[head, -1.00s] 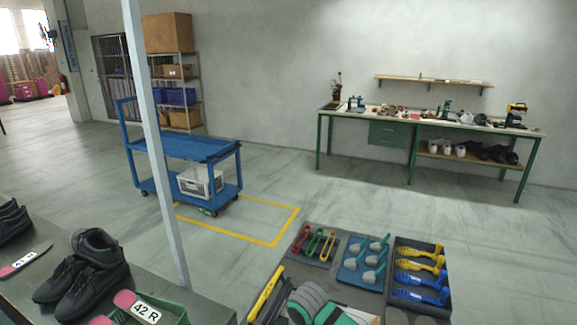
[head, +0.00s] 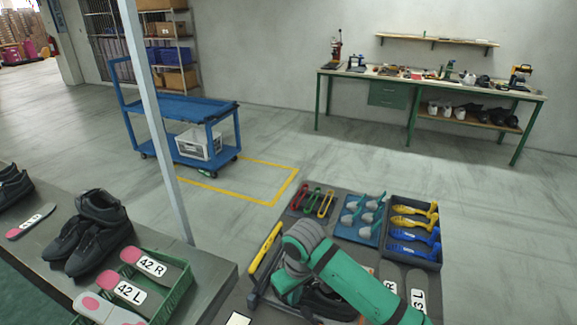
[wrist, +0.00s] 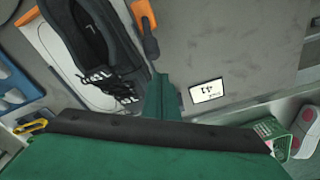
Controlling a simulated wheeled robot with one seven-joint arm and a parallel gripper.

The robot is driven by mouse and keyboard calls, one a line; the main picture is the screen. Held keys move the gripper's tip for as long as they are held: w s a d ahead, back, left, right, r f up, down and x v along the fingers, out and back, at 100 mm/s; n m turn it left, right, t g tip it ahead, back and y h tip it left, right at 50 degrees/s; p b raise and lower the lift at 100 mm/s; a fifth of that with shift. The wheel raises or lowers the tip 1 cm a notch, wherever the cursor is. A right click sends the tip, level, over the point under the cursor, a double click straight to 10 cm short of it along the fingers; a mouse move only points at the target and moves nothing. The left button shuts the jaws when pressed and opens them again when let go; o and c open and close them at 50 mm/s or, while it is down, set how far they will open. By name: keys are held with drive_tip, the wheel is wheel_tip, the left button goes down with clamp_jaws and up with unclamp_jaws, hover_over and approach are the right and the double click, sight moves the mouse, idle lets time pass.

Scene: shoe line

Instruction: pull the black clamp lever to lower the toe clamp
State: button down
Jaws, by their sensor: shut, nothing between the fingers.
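My gripper (wrist: 162,92) is shut and empty, its green fingers pointing up the wrist view. A black lever-like part (wrist: 151,46) with an orange piece (wrist: 143,13) beside it lies just beyond the fingertips; I cannot tell whether they touch. The toe clamp's height cannot be told.
A card (wrist: 207,91) lies on the grey bench right of the fingers.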

drive_tip(key=shift+w+r, duration=0.1)
drive_tip(key=shift+r, duration=2)
drive_tip(key=shift+a, duration=0.15)
